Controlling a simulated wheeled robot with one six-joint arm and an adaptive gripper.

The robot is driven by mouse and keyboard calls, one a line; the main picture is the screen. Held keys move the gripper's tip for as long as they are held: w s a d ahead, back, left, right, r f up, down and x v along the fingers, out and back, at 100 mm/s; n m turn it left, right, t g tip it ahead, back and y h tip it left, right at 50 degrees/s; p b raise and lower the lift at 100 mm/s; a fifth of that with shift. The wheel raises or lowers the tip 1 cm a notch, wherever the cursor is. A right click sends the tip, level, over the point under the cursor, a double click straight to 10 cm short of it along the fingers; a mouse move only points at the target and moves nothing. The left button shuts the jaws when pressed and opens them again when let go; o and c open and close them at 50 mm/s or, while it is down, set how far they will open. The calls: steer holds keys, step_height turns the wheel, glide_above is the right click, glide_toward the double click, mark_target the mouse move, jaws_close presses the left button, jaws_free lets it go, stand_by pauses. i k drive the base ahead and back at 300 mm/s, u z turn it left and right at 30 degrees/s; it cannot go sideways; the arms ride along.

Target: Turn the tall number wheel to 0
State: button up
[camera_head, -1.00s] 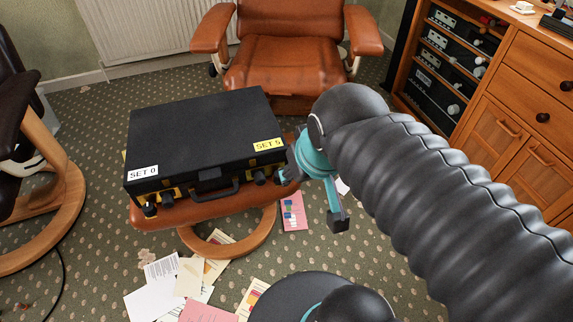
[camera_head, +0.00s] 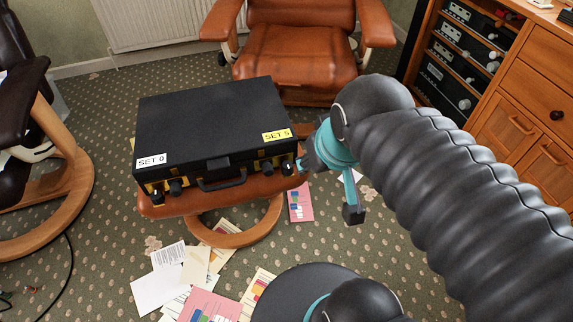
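A black briefcase (camera_head: 210,115) lies shut on a brown leather footstool (camera_head: 215,196). Its front edge carries small dark wheels or knobs in yellow mounts, a left pair (camera_head: 176,187) and a right pair (camera_head: 267,167). A white "SET 0" label (camera_head: 151,161) is above the left pair and a yellow "SET 5" label (camera_head: 277,135) above the right pair. Which wheel is tall, and the numbers, are too small to tell. My gripper (camera_head: 327,190) is open at the case's right front corner. One finger is close to the rightmost wheel; contact is unclear. The other finger hangs lower right.
A brown leather chair (camera_head: 300,62) stands behind the case and a dark chair (camera_head: 25,110) at left. A wooden cabinet (camera_head: 522,85) with stereo units is at right. Papers (camera_head: 160,290) lie on the carpet in front of the footstool. A cable (camera_head: 68,270) lies at lower left.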

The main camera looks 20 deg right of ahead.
mark_target(288, 166)
steer(key=k, duration=0.5)
steer(key=z, duration=1.65)
steer(key=i, duration=0.75)
steer(key=u, duration=1.7)
